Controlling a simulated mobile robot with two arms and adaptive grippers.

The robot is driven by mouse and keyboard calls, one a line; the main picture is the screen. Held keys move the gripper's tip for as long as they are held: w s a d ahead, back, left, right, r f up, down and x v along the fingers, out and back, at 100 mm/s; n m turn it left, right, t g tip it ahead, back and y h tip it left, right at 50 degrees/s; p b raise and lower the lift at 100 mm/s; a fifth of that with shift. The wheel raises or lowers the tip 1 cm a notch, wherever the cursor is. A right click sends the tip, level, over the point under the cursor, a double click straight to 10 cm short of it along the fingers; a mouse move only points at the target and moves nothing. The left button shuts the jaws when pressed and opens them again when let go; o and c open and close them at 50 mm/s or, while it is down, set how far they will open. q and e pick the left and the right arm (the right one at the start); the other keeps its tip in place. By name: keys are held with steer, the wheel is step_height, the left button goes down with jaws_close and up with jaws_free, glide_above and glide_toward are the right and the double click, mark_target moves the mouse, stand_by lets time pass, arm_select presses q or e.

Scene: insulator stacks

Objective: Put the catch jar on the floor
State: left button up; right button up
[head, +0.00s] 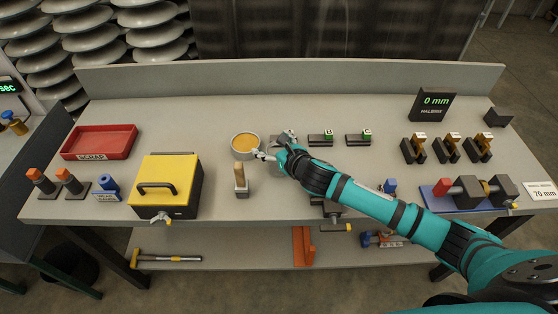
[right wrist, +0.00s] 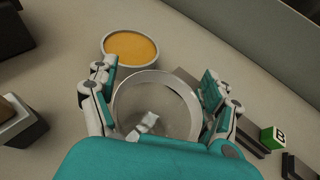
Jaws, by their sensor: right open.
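A clear round jar, which looks like the catch jar (right wrist: 155,105), sits on the workbench between the fingers of my right gripper (right wrist: 157,85). The fingers are open, one on each side of its rim. Small pale pieces show inside it, and my wrist hides its near part. In the head view the jar (head: 287,134) is partly hidden behind my right gripper (head: 268,152). The concrete floor (head: 212,292) shows below the bench. My left gripper is out of view.
A bowl of orange material (head: 245,142) stands just left of the jar. A wooden-handled brush (head: 240,178) and a yellow-lidded box (head: 168,181) are nearer the front. A lower shelf (head: 215,245) runs under the workbench (head: 215,112). A red scrap tray (head: 100,141) lies left.

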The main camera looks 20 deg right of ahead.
steer(key=c, duration=1.5)
jaws_close()
